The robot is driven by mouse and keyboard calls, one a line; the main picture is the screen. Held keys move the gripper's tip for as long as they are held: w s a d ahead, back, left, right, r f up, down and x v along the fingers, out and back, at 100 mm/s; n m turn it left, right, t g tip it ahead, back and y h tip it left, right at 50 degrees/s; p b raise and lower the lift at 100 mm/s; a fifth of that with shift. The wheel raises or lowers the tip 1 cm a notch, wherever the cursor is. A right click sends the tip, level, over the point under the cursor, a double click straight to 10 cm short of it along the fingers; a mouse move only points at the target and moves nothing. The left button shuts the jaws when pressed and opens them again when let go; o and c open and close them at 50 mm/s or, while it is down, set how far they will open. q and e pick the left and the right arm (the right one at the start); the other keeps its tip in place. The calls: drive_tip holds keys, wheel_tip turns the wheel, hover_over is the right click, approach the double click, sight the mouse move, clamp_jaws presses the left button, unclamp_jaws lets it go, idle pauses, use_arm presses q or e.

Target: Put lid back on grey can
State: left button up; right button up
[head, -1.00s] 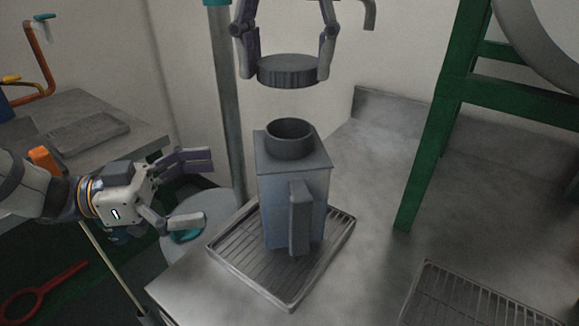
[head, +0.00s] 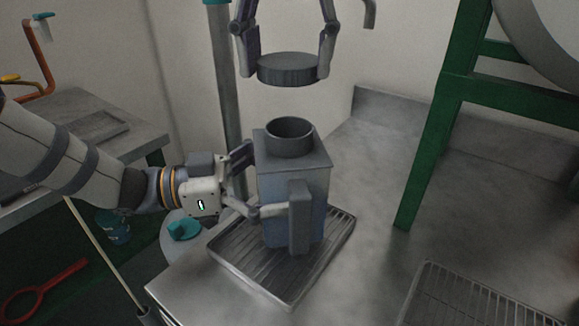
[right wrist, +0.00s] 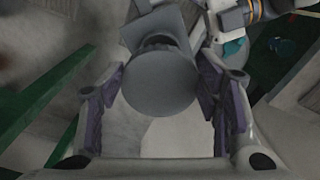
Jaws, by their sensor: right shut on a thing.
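The grey can (head: 290,195) stands upright on a slatted tray, its round neck (head: 290,140) uncovered on top. The round dark grey lid (head: 287,70) is held level above the neck, with a clear gap. My right gripper (head: 288,62) is shut on the lid's sides. The right wrist view shows the lid (right wrist: 160,82) between the fingers, hiding part of the can. My left gripper (head: 262,185) is at the can's left side with its fingers spread. One finger lies across the can's front near the handle; the other is partly hidden behind the can.
The tray (head: 222,250) sits on a metal counter (head: 375,200). A second slatted tray (head: 470,295) lies at the lower right. A green frame (head: 425,160) stands right of the can. The counter between them is clear.

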use_arm(q)
drive_tip(key=c, duration=1.4)
use_arm(e)
drive_tip(key=shift+f, duration=2.5)
drive_tip(key=shift+f, duration=0.1)
drive_tip(key=shift+f, duration=0.8)
drive_tip(key=shift+f, duration=0.5)
